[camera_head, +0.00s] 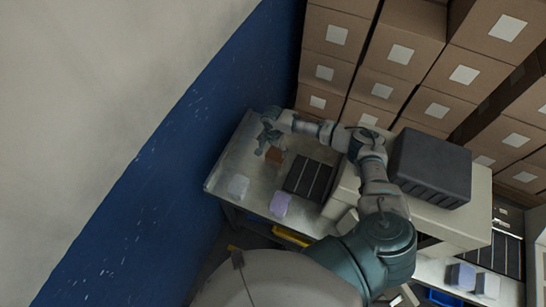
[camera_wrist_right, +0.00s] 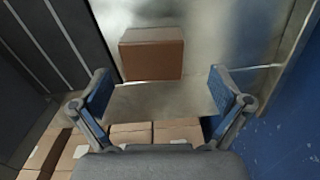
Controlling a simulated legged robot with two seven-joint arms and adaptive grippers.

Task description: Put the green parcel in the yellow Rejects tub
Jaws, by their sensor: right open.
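No green parcel can be made out in either view. A yellow edge (camera_head: 292,236), possibly the Rejects tub, shows below the front of the metal table; most of it is hidden. My right gripper (camera_head: 266,146) is over the far left part of the table, open and empty. In the right wrist view the open fingers (camera_wrist_right: 160,88) frame a brown parcel (camera_wrist_right: 152,54), which lies ahead of them, not gripped. The same brown parcel (camera_head: 275,157) is beside the gripper in the head view. My left gripper is not in view.
A pale parcel (camera_head: 238,186) and a lilac parcel (camera_head: 281,204) lie on the metal table (camera_head: 222,172). A black slatted panel (camera_head: 310,179) is to their right. A dark crate (camera_head: 430,168) sits on the machine. Stacked cartons (camera_head: 400,55) stand behind; a blue wall (camera_head: 170,160) is left.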

